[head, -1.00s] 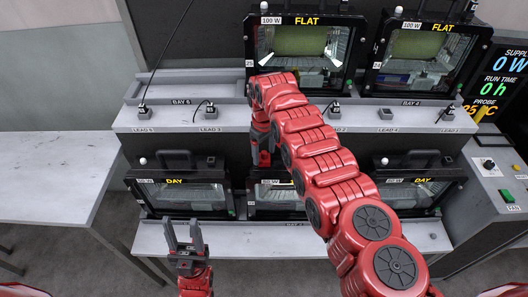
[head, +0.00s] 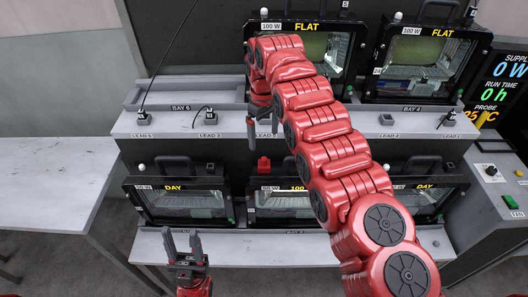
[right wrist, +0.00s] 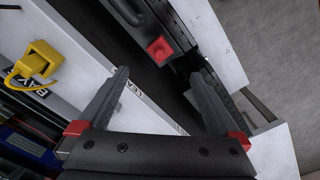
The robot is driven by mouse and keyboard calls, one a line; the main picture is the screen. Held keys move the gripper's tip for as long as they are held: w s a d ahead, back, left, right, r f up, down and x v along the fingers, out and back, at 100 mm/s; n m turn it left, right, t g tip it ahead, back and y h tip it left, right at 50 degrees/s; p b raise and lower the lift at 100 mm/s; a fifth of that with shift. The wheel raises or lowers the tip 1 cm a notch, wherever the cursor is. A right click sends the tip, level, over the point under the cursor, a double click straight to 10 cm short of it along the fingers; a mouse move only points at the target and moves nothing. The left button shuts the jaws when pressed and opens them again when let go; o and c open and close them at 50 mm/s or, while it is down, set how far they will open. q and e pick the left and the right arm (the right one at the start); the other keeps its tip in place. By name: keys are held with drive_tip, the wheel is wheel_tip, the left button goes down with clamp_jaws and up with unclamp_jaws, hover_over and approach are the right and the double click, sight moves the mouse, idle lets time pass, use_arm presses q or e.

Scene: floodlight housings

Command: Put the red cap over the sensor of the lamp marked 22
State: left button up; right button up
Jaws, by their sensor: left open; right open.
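The red cap (head: 264,164) sits at the top left of the middle lower lamp (head: 269,206), where the other lamps carry a white sensor knob. No white knob shows there. It also shows as a red block in the right wrist view (right wrist: 160,48), beyond the fingertips. My right gripper (head: 263,124) is open and empty, above the cap and apart from it; its fingers also frame the right wrist view (right wrist: 160,75). My left gripper (head: 183,240) is open and empty, low in front of the lower left lamp (head: 180,201). I cannot read the number 22 on any lamp.
White sensors show on the lower left lamp (head: 141,168) and upper right lamp (head: 418,62). My right arm hides part of the upper left and lower right lamps. A shelf (head: 160,122) overhangs the lower row. A yellow object (right wrist: 38,58) lies on a shelf. The left table (head: 60,180) is bare.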

drive_tip(key=shift+s+r+p, duration=0.1)
drive_tip(key=shift+r+p, duration=0.6)
drive_tip(key=shift+r, duration=0.65)
